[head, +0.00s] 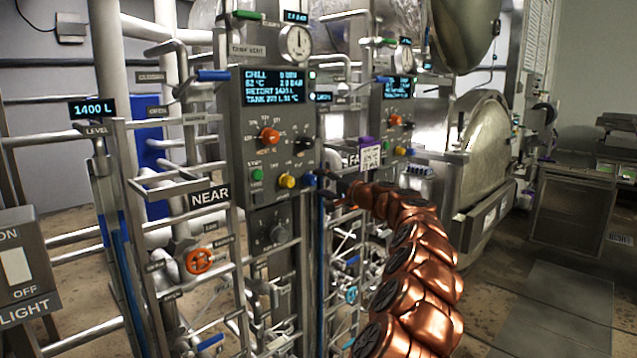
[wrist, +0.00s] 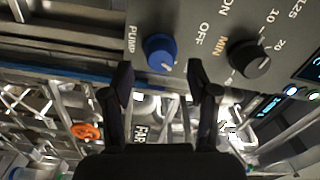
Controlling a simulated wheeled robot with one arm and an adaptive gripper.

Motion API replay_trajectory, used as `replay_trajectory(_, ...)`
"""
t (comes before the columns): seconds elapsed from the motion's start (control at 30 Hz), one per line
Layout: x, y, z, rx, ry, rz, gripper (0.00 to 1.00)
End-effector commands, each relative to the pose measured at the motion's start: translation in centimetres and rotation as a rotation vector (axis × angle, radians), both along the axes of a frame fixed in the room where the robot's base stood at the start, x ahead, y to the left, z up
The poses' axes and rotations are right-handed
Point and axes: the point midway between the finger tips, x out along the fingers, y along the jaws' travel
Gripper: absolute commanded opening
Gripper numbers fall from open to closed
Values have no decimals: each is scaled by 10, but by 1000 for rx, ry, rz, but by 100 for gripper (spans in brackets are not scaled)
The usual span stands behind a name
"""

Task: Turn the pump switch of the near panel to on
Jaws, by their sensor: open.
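The near panel (head: 238,130) is a grey box with a lit display, above a "NEAR" sign (head: 210,197). Its pump switch is a round blue knob (head: 311,179) at the panel's lower right corner. In the wrist view the blue knob (wrist: 160,50) has the word PUMP beside it and OFF printed to its right. A pale mark shows on its edge; I cannot tell its setting surely. My gripper (wrist: 158,74) is open, its two dark fingers apart on either side of the knob's line, with the knob just beyond the tips. In the head view my gripper (head: 327,178) is right beside the knob.
A black MIN dial (wrist: 249,58) sits right of the blue knob, close to the right finger. Yellow (head: 287,181) and green (head: 257,175) buttons and a red knob (head: 268,136) share the panel. The far panel (head: 396,115) and pipes stand close to my arm.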

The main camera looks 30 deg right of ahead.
Motion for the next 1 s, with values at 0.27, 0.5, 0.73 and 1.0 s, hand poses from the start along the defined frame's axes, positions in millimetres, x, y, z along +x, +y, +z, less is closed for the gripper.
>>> replay_trajectory(0.27, -30, -7, 2, 3, -3, 0, 59)
replay_trajectory(0.5, -57, -14, 2, 2, -4, 0, 59)
replay_trajectory(0.73, -77, -19, 2, 2, -3, -1, 59)
replay_trajectory(1.0, -83, -20, 1, 0, -1, -2, 59)
